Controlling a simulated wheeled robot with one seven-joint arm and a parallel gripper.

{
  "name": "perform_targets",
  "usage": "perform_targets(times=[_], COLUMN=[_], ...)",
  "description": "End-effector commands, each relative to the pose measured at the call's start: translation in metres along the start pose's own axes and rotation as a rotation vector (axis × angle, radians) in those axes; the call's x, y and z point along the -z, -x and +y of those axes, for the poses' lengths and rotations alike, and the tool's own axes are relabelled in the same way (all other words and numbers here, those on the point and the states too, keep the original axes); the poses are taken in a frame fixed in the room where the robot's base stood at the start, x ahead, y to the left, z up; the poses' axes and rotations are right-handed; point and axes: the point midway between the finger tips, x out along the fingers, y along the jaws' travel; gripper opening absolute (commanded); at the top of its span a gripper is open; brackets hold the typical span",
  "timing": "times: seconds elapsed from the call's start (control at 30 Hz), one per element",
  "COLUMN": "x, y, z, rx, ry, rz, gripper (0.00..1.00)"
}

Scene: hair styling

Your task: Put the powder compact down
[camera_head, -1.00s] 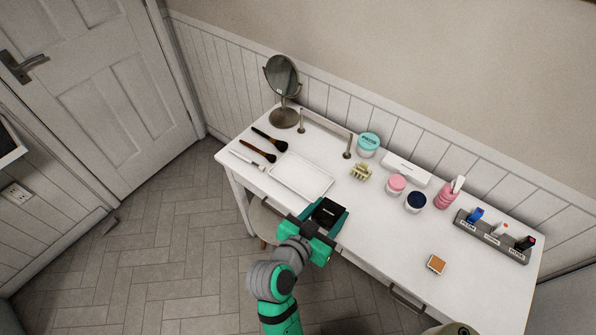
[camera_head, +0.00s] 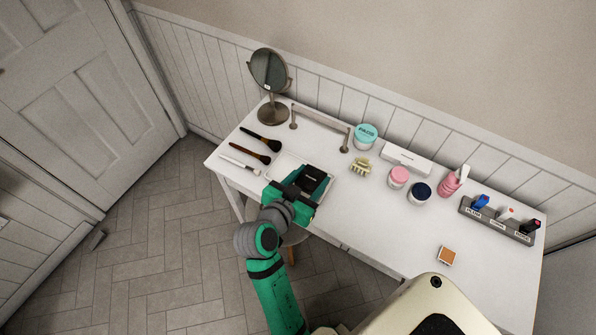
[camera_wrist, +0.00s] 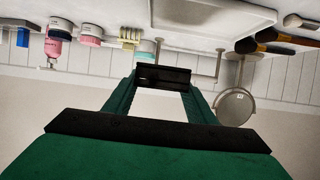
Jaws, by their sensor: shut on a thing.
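The powder compact, a flat black square case (camera_head: 313,175), is held between the fingertips of my gripper (camera_head: 314,184). In the wrist view the compact shows as a dark bar (camera_wrist: 163,77) spanning the two green fingers, and my gripper (camera_wrist: 162,80) is shut on it. My gripper with the compact is over the white tray (camera_head: 287,161) at the left part of the white table. The compact and my gripper hide the tray's right part. I cannot tell whether the compact touches the tray.
Brushes (camera_head: 255,145) lie left of the tray, with a round mirror (camera_head: 270,70) behind. A hair claw (camera_head: 360,166), jars (camera_head: 399,177), a pink bottle (camera_head: 449,184) and a labelled rack (camera_head: 496,221) stand to the right. A small orange-brown square (camera_head: 446,256) lies near the front. The front middle is clear.

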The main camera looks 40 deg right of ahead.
Motion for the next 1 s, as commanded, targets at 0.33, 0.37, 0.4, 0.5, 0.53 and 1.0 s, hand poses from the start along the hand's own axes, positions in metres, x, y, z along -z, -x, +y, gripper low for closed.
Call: perform_targets(times=[0.33,0.37,0.4,0.5,0.53,1.0], x=[-0.026,-0.029,-0.033,-0.040,-0.042,-0.077], y=[-0.056,-0.060,-0.064,-0.073,-0.075,-0.095], z=[-0.050,-0.053,-0.056,-0.064,-0.065,-0.071], rx=[0.001,0.002,0.003,0.005,0.005,0.005], ry=[0.004,0.003,0.004,0.002,0.003,0.003], rz=[-0.001,0.000,0.000,0.000,0.000,0.000], gripper=[0.26,0.26,0.26,0.26,0.26,0.26])
